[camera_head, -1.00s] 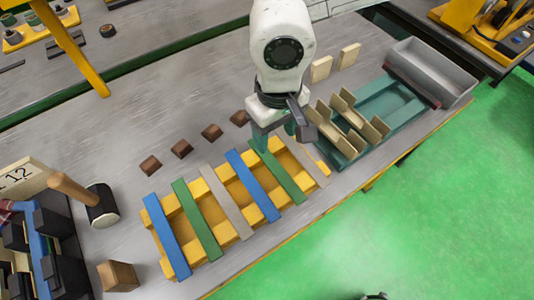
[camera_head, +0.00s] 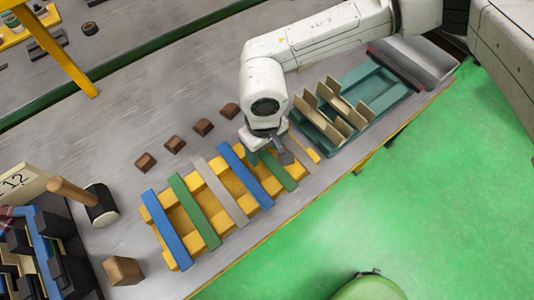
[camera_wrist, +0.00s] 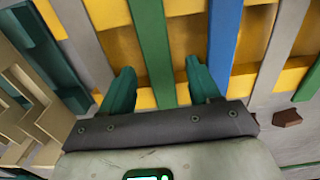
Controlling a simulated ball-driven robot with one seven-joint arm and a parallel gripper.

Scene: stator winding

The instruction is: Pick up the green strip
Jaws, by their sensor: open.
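Two green strips lie across a yellow rack (camera_head: 205,235), in a row with blue and grey strips. The right green strip (camera_head: 279,172) is partly hidden by my gripper (camera_head: 268,157) at its far end. The left green strip (camera_head: 193,211) lies between a blue and a grey strip. In the wrist view, my gripper (camera_wrist: 161,85) is open and empty. Its two teal fingers stand on either side of a green strip (camera_wrist: 151,45), with gaps between. I cannot tell whether the fingertips are at the strip's height.
A grey strip (camera_wrist: 80,42) and a blue strip (camera_wrist: 224,38) flank the green one closely. Several brown blocks (camera_head: 203,127) lie behind the rack. A teal tray (camera_head: 375,92) with beige holders stands right. A mallet (camera_head: 98,205) lies left.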

